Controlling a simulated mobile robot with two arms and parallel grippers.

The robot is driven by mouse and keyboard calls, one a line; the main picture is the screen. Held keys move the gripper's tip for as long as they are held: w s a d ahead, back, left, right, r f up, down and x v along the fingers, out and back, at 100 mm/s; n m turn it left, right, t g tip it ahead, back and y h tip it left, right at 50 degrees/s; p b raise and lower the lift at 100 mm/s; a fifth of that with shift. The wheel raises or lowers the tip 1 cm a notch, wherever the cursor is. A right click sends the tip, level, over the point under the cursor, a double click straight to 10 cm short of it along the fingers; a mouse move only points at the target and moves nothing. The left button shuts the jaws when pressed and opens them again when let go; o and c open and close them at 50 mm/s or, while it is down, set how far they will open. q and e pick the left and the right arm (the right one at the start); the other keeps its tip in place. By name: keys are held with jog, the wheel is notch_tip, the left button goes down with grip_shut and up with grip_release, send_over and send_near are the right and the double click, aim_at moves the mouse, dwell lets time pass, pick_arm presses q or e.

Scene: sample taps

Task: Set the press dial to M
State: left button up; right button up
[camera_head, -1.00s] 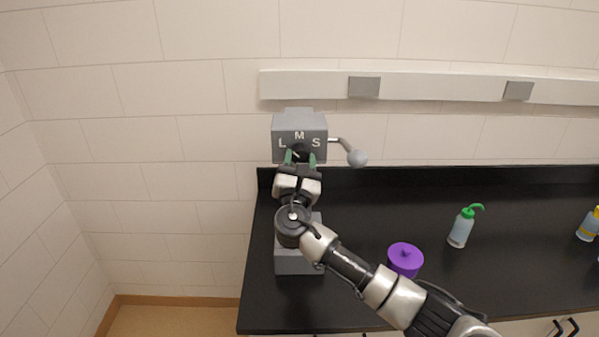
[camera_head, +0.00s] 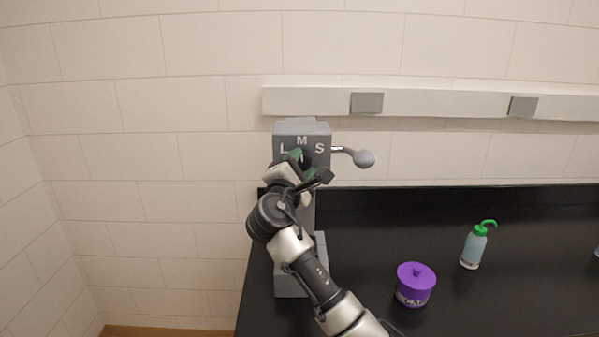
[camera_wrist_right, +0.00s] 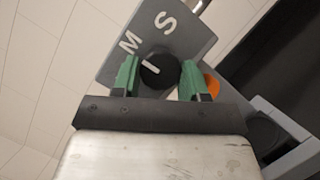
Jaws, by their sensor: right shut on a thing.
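The grey press (camera_head: 290,130) stands at the left end of the counter, with white letters L, M and S on its face. Its round black dial (camera_wrist_right: 160,70) sits below the letters. My right gripper (camera_head: 301,158) is shut on the dial, its green fingers on either side of it; the gripper (camera_wrist_right: 160,78) is rolled relative to the press. In the right wrist view the dial's white pointer line points roughly towards M; L is hidden there. In the head view my gripper covers part of the dial. My left gripper is not in view.
A lever with a grey ball (camera_head: 364,158) sticks out from the press's right side. A purple lidded jar (camera_head: 415,287) and a green-topped wash bottle (camera_head: 474,246) stand on the black counter (camera_head: 370,240). An orange part (camera_wrist_right: 211,84) shows behind a finger in the wrist view.

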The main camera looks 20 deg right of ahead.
jog(key=shift+m, duration=0.3)
jog(key=o, duration=0.9)
jog(key=shift+s+a+f, duration=0.15)
jog(key=shift+s+a, duration=0.05)
jog(key=shift+s, duration=0.05)
jog(key=b+v, duration=0.1)
jog(key=v, duration=0.2)
jog(key=b+v, duration=0.1)
jog(key=v, duration=0.2)
jog(key=b+v, duration=0.1)
jog(key=v, duration=0.3)
jog(key=shift+a+r+b, duration=0.1)
jog(key=shift+r+b, duration=0.15)
jog(key=shift+b, duration=0.15)
